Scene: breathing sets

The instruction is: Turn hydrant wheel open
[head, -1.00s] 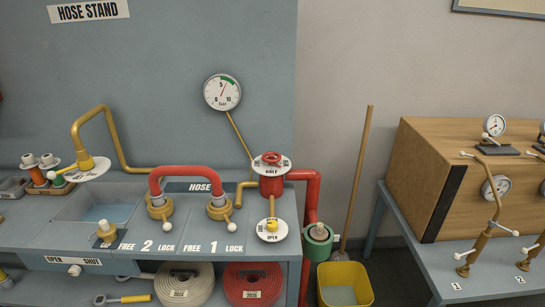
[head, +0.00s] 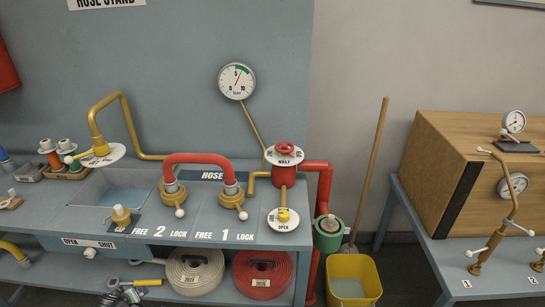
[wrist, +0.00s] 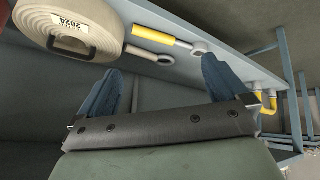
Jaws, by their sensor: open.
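The red hydrant wheel (head: 285,147) sits on top of a red standpipe. A white disc (head: 272,157) under it carries lettering that seems to read HALF. My gripper shows in the wrist view (wrist: 160,85) with its two blue fingers spread and nothing between them. In the head view, a grey part of my arm or gripper (head: 121,293) shows at the bottom edge, low in front of the lower shelf and well left of and below the wheel. Its fingers cannot be made out there.
A pressure gauge (head: 237,81) hangs above the bench. A red hose pipe (head: 198,158) arches left of the wheel. A cream hose roll (head: 190,283), a red hose roll (head: 262,286) and a yellow-handled wrench (head: 148,282) lie on the shelf. A yellow bucket (head: 352,292) stands right.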

